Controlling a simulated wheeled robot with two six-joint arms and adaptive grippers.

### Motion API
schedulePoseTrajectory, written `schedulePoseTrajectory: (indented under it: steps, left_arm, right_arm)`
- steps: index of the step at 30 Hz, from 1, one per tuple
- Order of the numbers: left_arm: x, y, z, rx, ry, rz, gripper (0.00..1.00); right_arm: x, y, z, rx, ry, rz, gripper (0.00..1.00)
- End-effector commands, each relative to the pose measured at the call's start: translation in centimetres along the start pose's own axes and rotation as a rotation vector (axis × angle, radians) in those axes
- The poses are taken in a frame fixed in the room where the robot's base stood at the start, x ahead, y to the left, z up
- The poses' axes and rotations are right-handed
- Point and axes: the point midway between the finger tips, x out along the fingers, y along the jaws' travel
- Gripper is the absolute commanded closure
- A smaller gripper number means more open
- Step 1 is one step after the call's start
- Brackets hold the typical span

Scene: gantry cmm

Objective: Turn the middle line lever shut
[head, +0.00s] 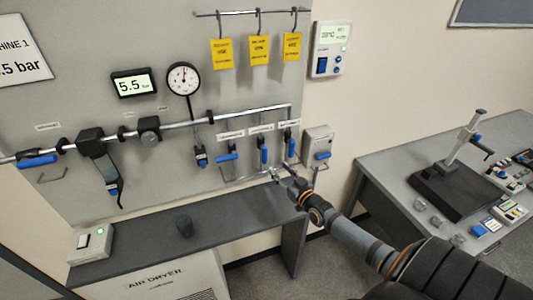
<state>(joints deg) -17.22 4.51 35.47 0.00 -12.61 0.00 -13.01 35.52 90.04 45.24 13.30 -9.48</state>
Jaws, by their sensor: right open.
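Three blue-handled line levers hang below the pipe on the grey panel, each under a small white label. The middle line lever (264,155) has its blue handle pointing about straight down. The left line lever (228,157) has its handle lying about level, and the right line lever (291,148) points down. My right gripper (275,174) is open and empty, just below and slightly right of the middle lever in the picture. I see no contact with any lever, though the depth gap is hard to judge. My left gripper is out of view.
A shelf (150,243) runs below the panel with a dark mouse-like object (185,225) and a small box (91,243). A grey box with a blue handle (318,146) is right of the levers. Yellow tags (259,50) hang above. A bench (393,170) stands right.

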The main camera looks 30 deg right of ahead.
Motion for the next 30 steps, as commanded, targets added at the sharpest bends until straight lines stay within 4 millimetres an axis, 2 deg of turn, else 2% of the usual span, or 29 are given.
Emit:
schedulePoseTrajectory:
  steps: [5,6,9,15,21,30]
  left_arm:
    - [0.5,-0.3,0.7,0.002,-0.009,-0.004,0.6]
    - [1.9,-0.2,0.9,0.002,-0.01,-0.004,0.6]
    - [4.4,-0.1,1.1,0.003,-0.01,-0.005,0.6]
    - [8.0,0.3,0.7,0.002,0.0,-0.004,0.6]
    - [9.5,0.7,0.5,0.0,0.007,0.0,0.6]
    - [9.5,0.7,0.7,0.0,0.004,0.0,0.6]
  right_arm:
    - [2.4,0.0,0.0,0.001,0.004,0.003,0.54]
    - [3.4,0.0,0.7,0.001,0.005,0.001,0.54]
    - [5.8,0.0,1.1,0.0,0.004,0.001,0.54]
    - [8.5,0.0,0.9,0.002,0.003,0.003,0.54]
    - [9.9,0.0,0.5,0.0,0.0,0.002,0.54]
    - [10.2,0.0,0.1,0.0,-0.002,0.001,0.54]
